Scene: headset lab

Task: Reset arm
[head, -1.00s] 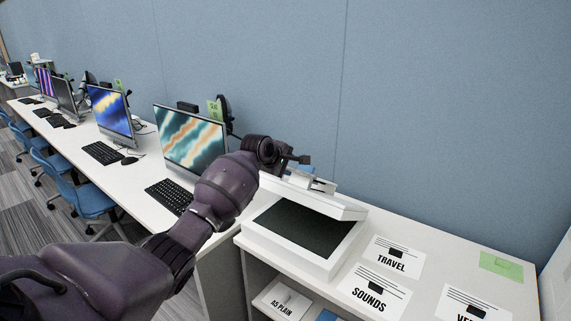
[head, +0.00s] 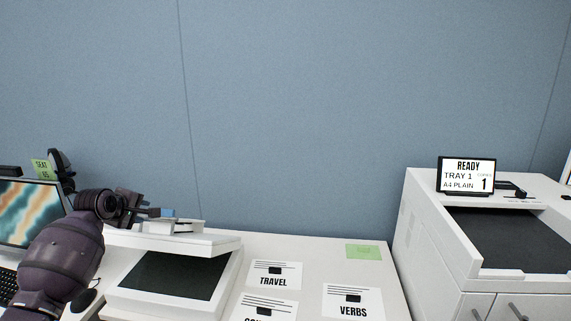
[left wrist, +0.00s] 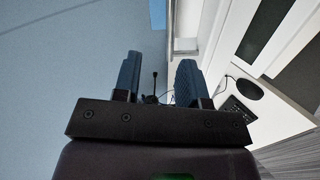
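My left arm reaches in at the lower left of the head view. Its gripper (head: 163,213) is at the back of a white scanner (head: 226,285), close to the scanner's raised white lid (head: 190,241). I cannot tell whether it touches the lid. In the left wrist view, the two dark blue-grey fingers (left wrist: 160,76) stand apart with nothing held between them. My right gripper is not in view.
Cards marked TRAVEL (head: 273,282) and VERBS (head: 353,312) and a green note (head: 364,252) lie on the white counter (head: 312,255). A printer (head: 418,235) with a READY display (head: 467,175) stands right. A monitor (head: 30,215) is left. A blue wall is behind.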

